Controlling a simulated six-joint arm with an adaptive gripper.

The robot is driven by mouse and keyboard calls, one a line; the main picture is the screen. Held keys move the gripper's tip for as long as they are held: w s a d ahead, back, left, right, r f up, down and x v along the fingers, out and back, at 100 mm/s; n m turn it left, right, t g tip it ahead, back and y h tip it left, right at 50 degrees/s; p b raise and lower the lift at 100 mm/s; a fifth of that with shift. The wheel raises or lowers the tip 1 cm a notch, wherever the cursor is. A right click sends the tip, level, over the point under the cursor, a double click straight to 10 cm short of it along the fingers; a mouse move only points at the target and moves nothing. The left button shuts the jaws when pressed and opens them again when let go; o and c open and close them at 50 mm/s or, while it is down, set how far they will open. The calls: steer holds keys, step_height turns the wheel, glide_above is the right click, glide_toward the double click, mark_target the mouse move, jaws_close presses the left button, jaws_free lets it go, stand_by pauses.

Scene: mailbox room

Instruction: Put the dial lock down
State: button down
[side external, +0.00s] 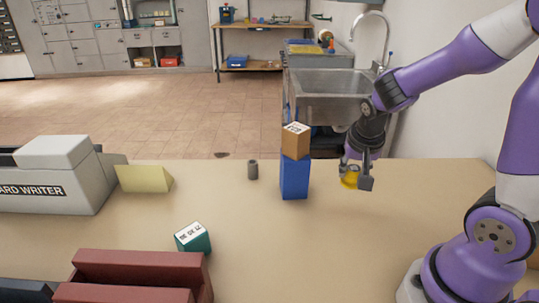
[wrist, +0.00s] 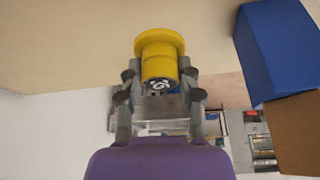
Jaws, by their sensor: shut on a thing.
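The dial lock (side external: 349,181) is a yellow, round, stepped piece, mostly hidden behind my gripper in the side view. In the wrist view the lock (wrist: 159,46) shows a wide yellow rim, a narrower yellow body and a small black and white marked part. My gripper (side external: 357,177) is shut on it, with one finger on each side in the wrist view (wrist: 158,78). The gripper points down over the right part of the table, right of a blue block. I cannot tell whether the lock touches the tabletop.
The blue block (side external: 295,178) carries a brown block (side external: 295,141) close to my gripper's left. A grey cylinder (side external: 253,169), yellow wedge (side external: 145,179), teal block (side external: 193,238) and card writer (side external: 52,178) stand farther left. The table (side external: 340,250) is clear in front of my gripper.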

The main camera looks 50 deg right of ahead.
mark_target(351, 197)
steer(key=shift+d+f, duration=0.3)
steer(key=shift+d, duration=0.2)
steer(key=shift+d+f, duration=0.3)
steer(key=shift+d, duration=0.2)
steer(key=shift+w+f, duration=0.1)
steer(key=shift+f, duration=1.9)
steer(key=shift+f, duration=0.1)
steer(key=c, duration=0.5)
jaws_free()
steer(key=v, duration=1.1)
steer(key=shift+r, duration=0.35)
steer(key=s+a+r+n+t+y, duration=0.1)
steer(key=a+r+n+y, duration=0.1)
steer(key=a+n, duration=0.3)
steer(key=s+a+r+n+t+y, duration=0.1)
steer(key=s+a+r+n, duration=0.1)
steer(key=a+n, duration=0.3)
steer(key=shift+a+r+n+t+y, duration=0.4)
steer(key=shift+r, duration=0.35)
